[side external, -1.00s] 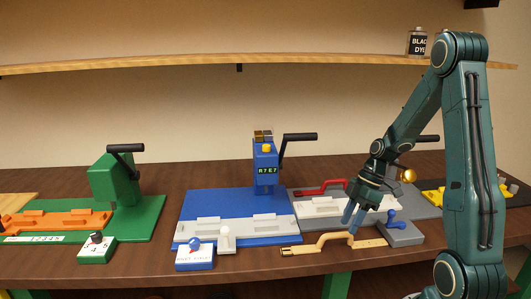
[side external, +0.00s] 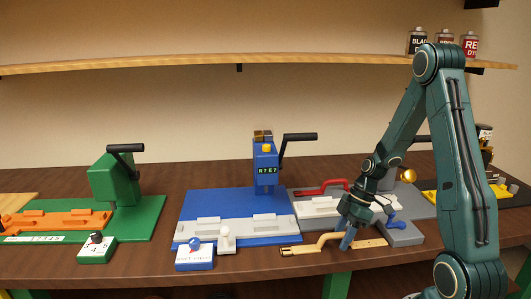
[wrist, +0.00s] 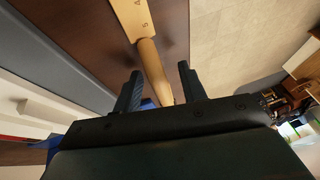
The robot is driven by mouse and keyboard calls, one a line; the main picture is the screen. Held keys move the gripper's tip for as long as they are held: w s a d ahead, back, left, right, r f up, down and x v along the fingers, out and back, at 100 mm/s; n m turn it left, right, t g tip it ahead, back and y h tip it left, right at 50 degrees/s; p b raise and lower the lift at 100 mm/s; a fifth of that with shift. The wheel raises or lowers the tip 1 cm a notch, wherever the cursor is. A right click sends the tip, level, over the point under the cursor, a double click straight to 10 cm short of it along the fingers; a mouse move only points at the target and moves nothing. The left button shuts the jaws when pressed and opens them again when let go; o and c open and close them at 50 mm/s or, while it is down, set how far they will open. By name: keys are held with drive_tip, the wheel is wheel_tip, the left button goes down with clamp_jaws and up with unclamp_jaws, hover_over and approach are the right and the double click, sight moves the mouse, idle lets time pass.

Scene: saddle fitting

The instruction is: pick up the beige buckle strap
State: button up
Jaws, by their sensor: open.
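The beige buckle strap (side external: 299,250) lies near the front edge of the table, with a raised handle-like middle part and flat ends. In the wrist view the strap (wrist: 152,70) runs down between the two fingers, its flat punched end toward the top. My gripper (side external: 347,243) is at the raised part of the strap, with its fingertips low beside it. In the wrist view my gripper (wrist: 160,85) is open, one finger on each side of the strap. Whether the fingers touch it I cannot tell.
A blue press (side external: 266,168) on a blue base stands left of the strap. A grey base (side external: 404,236) with a blue knob and a red handle (side external: 321,187) are behind the strap. A green press (side external: 113,178) is at far left. The table's front edge is close.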

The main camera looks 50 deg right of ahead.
clamp_jaws()
drive_tip(key=shift+r, duration=0.15)
wheel_tip(320, 180, up, 20)
idle(1.0)
idle(0.4)
